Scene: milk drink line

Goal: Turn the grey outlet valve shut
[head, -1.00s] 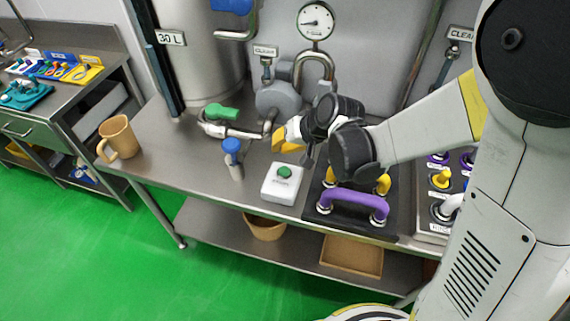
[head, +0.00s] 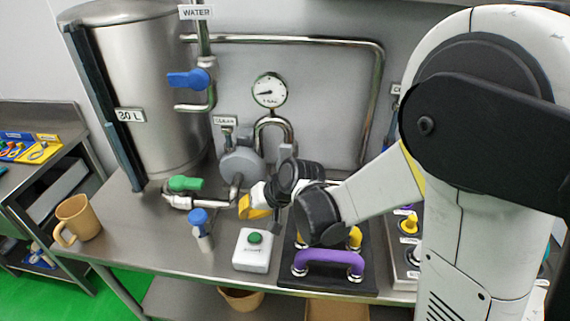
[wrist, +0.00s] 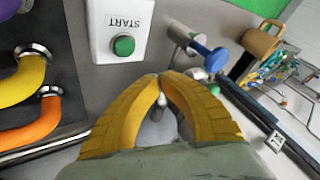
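My gripper (head: 254,207) has yellow fingers, low over the bench in front of the grey round pump (head: 240,168). In the wrist view the fingertips (wrist: 160,77) meet or nearly meet. A small pale metal piece shows in the gap behind the tips; I cannot tell whether they touch it. I cannot make out the grey outlet valve for certain. A grey upright piece (head: 285,152) right of the pump, against my wrist, may be its handle or part of my arm. The outlet pipe (head: 276,125) arches up behind it under the gauge.
A green-handled valve (head: 185,183), a blue-topped valve (head: 198,217) and the white START box (head: 252,250) stand close around my gripper. A purple hose handle (head: 329,260) lies to the right. A tan mug (head: 75,220) stands at the bench's left end.

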